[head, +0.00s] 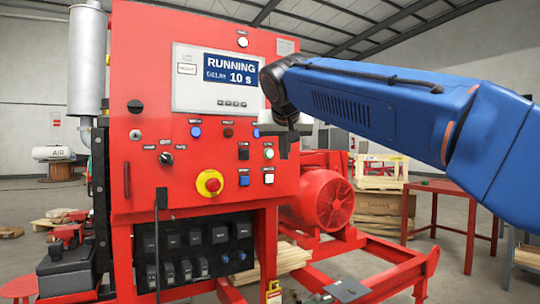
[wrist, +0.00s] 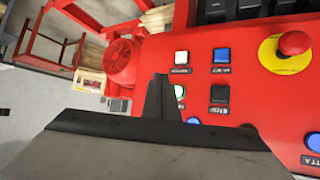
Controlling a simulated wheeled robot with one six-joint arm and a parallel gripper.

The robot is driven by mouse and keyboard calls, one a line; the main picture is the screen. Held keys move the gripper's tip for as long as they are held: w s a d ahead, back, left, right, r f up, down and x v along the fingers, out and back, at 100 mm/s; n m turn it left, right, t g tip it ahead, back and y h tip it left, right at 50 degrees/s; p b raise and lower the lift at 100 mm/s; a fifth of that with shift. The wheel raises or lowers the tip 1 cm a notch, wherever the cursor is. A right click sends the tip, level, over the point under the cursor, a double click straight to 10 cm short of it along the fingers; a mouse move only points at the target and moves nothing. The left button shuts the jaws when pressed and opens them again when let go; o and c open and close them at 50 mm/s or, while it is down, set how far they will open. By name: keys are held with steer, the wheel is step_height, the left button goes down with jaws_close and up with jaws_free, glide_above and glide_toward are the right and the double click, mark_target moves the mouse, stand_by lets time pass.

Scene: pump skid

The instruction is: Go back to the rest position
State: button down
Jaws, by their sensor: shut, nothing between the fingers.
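My gripper (head: 284,150) is shut and empty, in front of the right side of the red control panel (head: 150,130). In the wrist view its fingers (wrist: 161,98) stand together in front of the panel's buttons, and I cannot tell whether they touch the panel. The display (head: 230,78) reads "RUNNING" and "DELAY 10 s". A white button (head: 268,179) and a blue button (head: 244,181) sit below my gripper, and a lit white-green button (head: 268,154) is just beside it. The red emergency stop (head: 210,183) on its yellow ring is lower left of my gripper.
A red motor (head: 322,199) stands behind the panel at the right, on a red frame (head: 390,272). A red table (head: 446,190) and wooden crates (head: 378,212) are farther back. A silver exhaust cylinder (head: 87,62) rises left of the panel.

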stand_by(0.4)
steer(key=s+d+f+g+h, duration=0.1)
steer(key=s+d+f+g, duration=0.1)
steer(key=s+d+f, duration=0.7)
steer(key=s+d+f+g, duration=0.1)
steer(key=s+d+f, duration=0.5)
steer(key=d+f, duration=0.65)
steer(key=s+d+f+g, duration=0.1)
steer(key=s+d+f, duration=0.2)
steer(key=s+f, duration=0.4)
steer(key=s+d+f+g, duration=0.1)
steer(key=s+d+f, duration=0.3)
steer(key=s+f, duration=0.4)
steer(key=s+d+f+g, duration=0.1)
steer(key=s+d+f, duration=0.2)
steer(key=s+f, duration=0.4)
step_height(320, 180, down, 4)
steer(key=shift+s+d+r+m, duration=0.1)
steer(key=shift+s+d+m, duration=0.15)
steer(key=shift+s+m, duration=0.15)
